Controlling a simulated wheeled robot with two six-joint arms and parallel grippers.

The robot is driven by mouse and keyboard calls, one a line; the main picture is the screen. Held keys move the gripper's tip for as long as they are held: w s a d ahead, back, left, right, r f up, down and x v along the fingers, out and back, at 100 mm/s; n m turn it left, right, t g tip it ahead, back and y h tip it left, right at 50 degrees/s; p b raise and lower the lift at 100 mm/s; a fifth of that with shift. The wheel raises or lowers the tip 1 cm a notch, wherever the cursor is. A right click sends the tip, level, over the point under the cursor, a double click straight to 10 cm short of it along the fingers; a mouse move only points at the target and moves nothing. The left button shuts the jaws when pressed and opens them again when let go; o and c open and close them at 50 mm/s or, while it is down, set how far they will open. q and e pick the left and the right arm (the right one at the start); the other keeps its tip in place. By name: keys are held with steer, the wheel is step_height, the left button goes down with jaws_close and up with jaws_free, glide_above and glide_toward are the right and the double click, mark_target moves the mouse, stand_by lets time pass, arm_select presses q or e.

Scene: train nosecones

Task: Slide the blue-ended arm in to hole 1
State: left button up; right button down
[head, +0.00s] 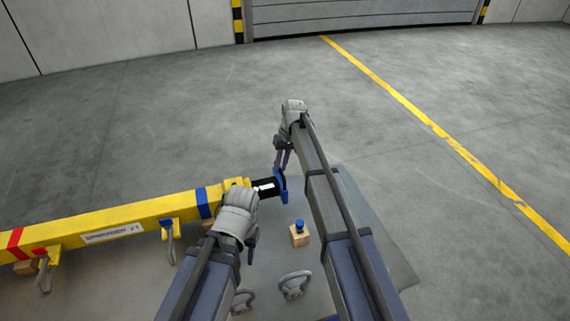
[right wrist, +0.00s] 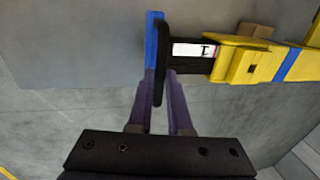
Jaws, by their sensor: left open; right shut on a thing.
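The blue-ended arm is a black bar (head: 264,188) with a white label and a blue end plate (head: 281,186). Its other end runs into the right end of the yellow beam (head: 120,219); its label and blue plate also show in the right wrist view (right wrist: 153,40). My right gripper (head: 281,166) is shut on the edge of the end plate, with its fingers on either side (right wrist: 163,78). My left gripper (head: 250,247) is open and empty, in front of the beam's right end and partly hiding it. The hole is hidden from view.
A wooden block with a blue-topped pin (head: 299,234) stands on the grey surface (head: 355,200). Loose shackles (head: 294,285) lie near the front. Shackles (head: 170,243) hang under the beam, which rests on wooden blocks. The floor beyond is clear.

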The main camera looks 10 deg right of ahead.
steer(key=c, duration=0.8)
jaws_free()
steer(key=shift+s+a, duration=0.1)
steer(key=shift+a, duration=0.3)
steer(key=shift+c, duration=0.2)
steer(key=shift+d, duration=0.1)
steer(key=shift+r, duration=0.1)
step_height(320, 180, up, 8)
steer(key=d+p, duration=0.1)
steer(key=p, duration=0.6)
steer(key=shift+w+d+f+p, duration=0.2)
steer(key=shift+d+f+p, duration=0.05)
steer(key=shift+p, duration=0.1)
